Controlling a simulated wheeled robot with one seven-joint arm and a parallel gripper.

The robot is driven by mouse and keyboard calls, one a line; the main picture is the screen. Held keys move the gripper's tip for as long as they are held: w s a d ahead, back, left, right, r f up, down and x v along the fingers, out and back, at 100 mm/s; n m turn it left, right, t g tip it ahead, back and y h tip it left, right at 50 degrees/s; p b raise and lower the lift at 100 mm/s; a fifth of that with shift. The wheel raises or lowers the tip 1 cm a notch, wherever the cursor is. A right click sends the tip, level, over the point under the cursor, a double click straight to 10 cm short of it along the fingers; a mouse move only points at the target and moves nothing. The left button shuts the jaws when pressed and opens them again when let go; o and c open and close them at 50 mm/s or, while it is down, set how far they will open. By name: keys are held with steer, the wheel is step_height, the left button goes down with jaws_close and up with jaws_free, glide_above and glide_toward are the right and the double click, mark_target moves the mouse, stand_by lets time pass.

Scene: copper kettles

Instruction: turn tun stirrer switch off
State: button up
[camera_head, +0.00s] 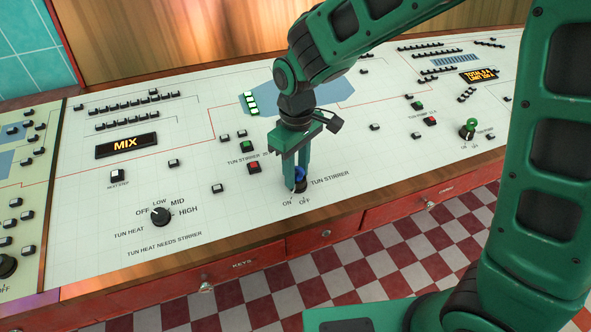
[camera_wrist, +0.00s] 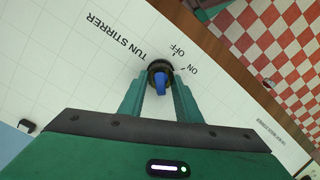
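The tun stirrer switch (camera_head: 300,178) is a blue-handled knob on a dark round base, near the front edge of the pale console, with ON printed at its left and OFF at its right. It also shows in the wrist view (camera_wrist: 160,80), where the labels appear upside down. My gripper (camera_head: 297,175) points down over the switch. In the wrist view, my gripper (camera_wrist: 160,84) has its two fingers on either side of the blue handle, with small gaps visible, so it looks open. The fingers partly hide the switch in the head view; which label the handle points to is unclear.
A red button (camera_head: 253,167) and a green button (camera_head: 249,147) sit left of my gripper. The tun heat knob (camera_head: 161,216) is further left, and a green-topped knob (camera_head: 468,129) is at the right. Red drawers run below the wooden front edge.

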steer(key=shift+c, duration=0.8)
steer(key=shift+n, duration=4)
steer(key=shift+r+n, duration=0.1)
steer(key=shift+n, duration=0.5)
steer(key=o, duration=1)
steer(key=shift+o, duration=0.4)
steer(key=shift+s, duration=0.1)
